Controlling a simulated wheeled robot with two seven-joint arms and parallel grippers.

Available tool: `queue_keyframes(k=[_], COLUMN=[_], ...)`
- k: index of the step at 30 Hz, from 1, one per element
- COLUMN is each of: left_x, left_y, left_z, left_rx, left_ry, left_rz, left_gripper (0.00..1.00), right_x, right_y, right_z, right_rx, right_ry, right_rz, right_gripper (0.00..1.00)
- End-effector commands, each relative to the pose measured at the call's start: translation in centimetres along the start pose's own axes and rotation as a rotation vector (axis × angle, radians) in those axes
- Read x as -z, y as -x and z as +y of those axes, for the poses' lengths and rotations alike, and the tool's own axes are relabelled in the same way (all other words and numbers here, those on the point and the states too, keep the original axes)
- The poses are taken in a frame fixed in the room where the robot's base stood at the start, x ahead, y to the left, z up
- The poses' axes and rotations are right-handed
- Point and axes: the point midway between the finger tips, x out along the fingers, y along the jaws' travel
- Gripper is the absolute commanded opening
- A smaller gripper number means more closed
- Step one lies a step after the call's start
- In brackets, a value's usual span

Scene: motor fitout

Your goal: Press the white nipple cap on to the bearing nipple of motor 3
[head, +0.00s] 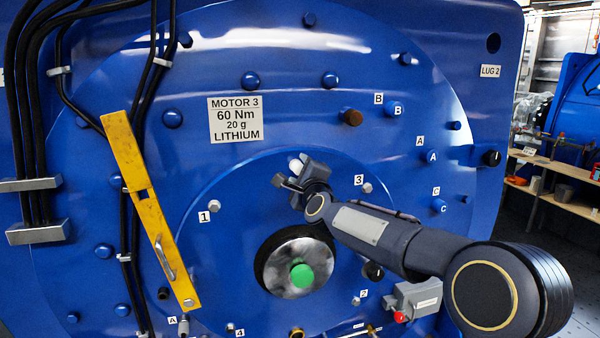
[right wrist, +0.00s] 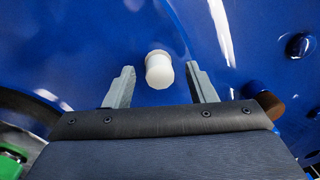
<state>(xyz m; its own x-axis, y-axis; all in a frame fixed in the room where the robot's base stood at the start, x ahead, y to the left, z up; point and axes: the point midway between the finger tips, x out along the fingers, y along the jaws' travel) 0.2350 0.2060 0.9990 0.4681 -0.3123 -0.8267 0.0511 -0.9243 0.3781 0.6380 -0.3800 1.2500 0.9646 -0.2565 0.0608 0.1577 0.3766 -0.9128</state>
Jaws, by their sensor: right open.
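The white nipple cap (head: 295,165) stands on the blue face of motor 3, above the shaft hub. In the right wrist view the cap (right wrist: 159,70) is a short white cylinder with a rounded end. My right gripper (head: 291,175) is open in front of it. In the wrist view the cap shows between the two fingertips, with a gap on each side and no visible touch. The bearing nipple itself is not visible; I cannot tell how far the cap sits on it. My left gripper is not in view.
A yellow bar (head: 145,200) with a handle hangs at the left beside black cables (head: 35,110). The motor 3 label (head: 235,119) is above left. A brown plug (head: 351,117) and blue bolts stick out nearby. The hub (head: 290,280) has a green centre. A grey box (head: 415,295) is at the lower right.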

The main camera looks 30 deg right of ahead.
Motion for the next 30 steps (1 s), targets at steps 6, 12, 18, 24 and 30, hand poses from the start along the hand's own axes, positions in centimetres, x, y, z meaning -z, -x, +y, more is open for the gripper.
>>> queue_keyframes(k=[6, 12, 18, 24, 30], left_x=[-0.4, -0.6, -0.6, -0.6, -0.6], left_y=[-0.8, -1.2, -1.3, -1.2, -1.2], left_z=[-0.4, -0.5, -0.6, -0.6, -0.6], left_rx=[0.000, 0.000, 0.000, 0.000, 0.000], left_ry=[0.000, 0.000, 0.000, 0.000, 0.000], left_rz=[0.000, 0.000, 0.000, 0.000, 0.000], left_gripper=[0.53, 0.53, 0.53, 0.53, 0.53], right_x=[0.0, 0.0, 0.0, 0.0, 0.0], right_y=[3.3, 6.4, 7.6, 7.6, 7.6], right_z=[0.0, 0.0, 0.0, 0.0, 0.0], right_rx=[0.003, 0.003, 0.001, 0.001, 0.001], right_ry=[-0.001, -0.002, -0.001, -0.001, 0.000], right_rz=[-0.003, -0.001, -0.001, -0.001, -0.001], right_gripper=[0.51, 0.51, 0.51, 0.51, 0.51])
